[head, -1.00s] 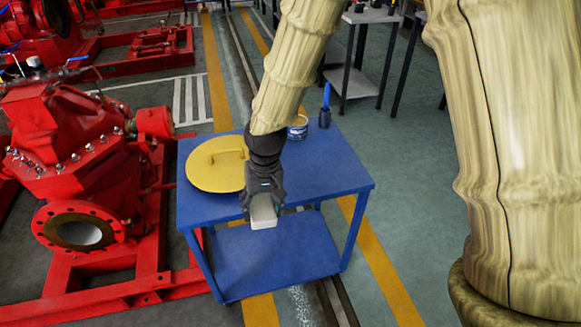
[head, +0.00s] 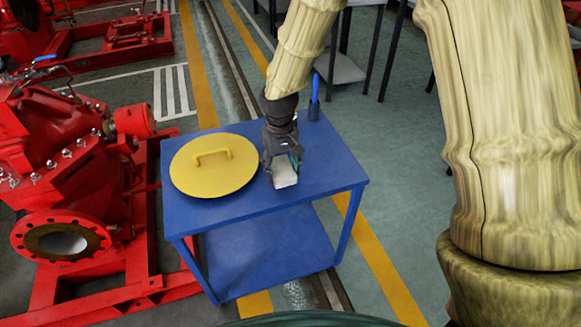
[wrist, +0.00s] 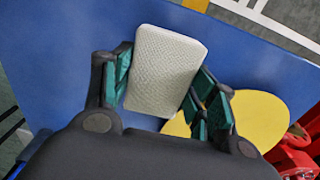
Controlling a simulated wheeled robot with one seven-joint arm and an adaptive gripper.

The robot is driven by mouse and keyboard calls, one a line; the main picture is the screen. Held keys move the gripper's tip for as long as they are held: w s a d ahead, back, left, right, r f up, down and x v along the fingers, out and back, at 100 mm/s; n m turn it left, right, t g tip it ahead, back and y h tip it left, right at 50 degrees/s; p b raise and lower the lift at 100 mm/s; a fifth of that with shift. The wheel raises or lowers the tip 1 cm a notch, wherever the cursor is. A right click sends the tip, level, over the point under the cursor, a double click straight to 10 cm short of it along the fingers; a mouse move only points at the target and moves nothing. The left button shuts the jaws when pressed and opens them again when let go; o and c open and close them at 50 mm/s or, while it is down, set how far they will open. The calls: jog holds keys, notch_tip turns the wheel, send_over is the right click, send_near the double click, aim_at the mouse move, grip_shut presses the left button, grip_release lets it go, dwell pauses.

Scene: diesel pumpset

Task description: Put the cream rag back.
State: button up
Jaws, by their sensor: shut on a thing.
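The cream rag (head: 285,172) is a pale, folded, textured pad. It also shows in the wrist view (wrist: 162,72), between the two green-padded fingers. My gripper (head: 283,160) is shut on the rag and holds it over the blue table (head: 330,174), right of the yellow lid. In the wrist view my gripper (wrist: 163,88) has a finger on each side of the rag. I cannot tell whether the rag touches the table top.
A round yellow lid with a handle (head: 213,165) lies on the left part of the table. A dark holder with a blue item (head: 314,103) stands at the back corner. The table's front right is clear. A red pump (head: 70,150) stands to the left.

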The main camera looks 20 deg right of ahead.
aim_at(291, 168)
jog(key=w+d, duration=0.2)
jog(key=d, duration=0.1)
jog(key=shift+w+d+f, duration=0.1)
jog(key=shift+d+f, duration=0.05)
jog(key=shift+f, duration=1.85)
jog(key=shift+c, duration=0.3)
jog(key=o, duration=1)
jog(key=shift+c, duration=0.2)
jog(key=shift+r, duration=0.1)
notch_tip(291, 168, up, 12)
jog(key=shift+p, duration=0.3)
